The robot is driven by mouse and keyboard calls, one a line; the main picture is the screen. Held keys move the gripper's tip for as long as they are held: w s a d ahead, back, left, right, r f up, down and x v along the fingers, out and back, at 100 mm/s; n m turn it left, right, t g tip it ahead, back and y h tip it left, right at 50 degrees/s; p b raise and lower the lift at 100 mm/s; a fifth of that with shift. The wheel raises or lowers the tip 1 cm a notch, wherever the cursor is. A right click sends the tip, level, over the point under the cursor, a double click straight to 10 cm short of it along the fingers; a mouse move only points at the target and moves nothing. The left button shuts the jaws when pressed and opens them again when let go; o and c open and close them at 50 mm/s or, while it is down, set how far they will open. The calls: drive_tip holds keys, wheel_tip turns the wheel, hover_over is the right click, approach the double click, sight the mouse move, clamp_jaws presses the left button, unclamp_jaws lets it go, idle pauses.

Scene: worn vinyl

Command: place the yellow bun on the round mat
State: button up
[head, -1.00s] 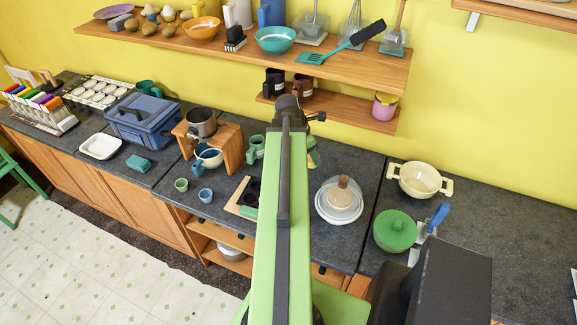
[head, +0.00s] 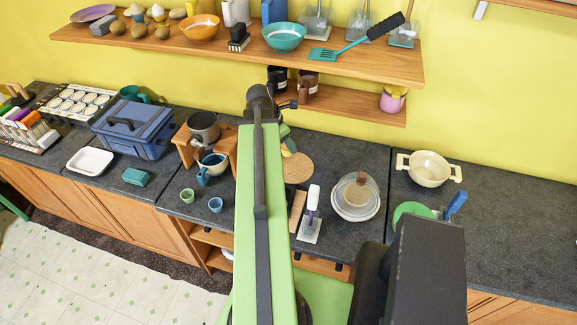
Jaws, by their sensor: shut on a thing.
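A round cork-coloured mat (head: 299,169) lies flat on the dark counter, just right of my arm; its left edge is hidden behind the arm. My gripper (head: 289,149) shows only in part past the arm's right side, pointing down near the mat's back left edge. I cannot tell how high the bun is above the counter.
A stack of pale dishes with a brown-topped lid (head: 355,197) stands right of the mat. A white-and-purple upright item (head: 313,207) stands in front. A blue cup (head: 212,165) and wooden stand are left. The shelf (head: 350,101) hangs behind.

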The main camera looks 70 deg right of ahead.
drive_tip(key=s+d+f+b, duration=0.4)
drive_tip(key=s+f+b, duration=0.1)
drive_tip(key=f+b, duration=0.3)
drive_tip(key=w+d+f+b, duration=0.2)
drive_tip(key=w, duration=0.1)
drive_tip(key=w+d+f+b, duration=0.1)
drive_tip(key=w+f+b, duration=0.1)
drive_tip(key=w, duration=0.1)
drive_tip(key=w+d+f+b, duration=0.2)
drive_tip(key=w+f, duration=0.1)
drive_tip(key=shift+w+d, duration=0.3)
drive_tip(key=shift+d, duration=0.05)
drive_tip(key=shift+w+d, duration=0.15)
drive_tip(key=shift+w, duration=0.15)
wheel_tip(320, 180, down, 4)
drive_tip(key=b, duration=0.5)
drive_tip(key=shift+f, duration=0.2)
drive_tip(key=o, duration=1.4)
drive_tip(key=shift+r, duration=0.1)
drive_tip(key=shift+r, duration=0.1)
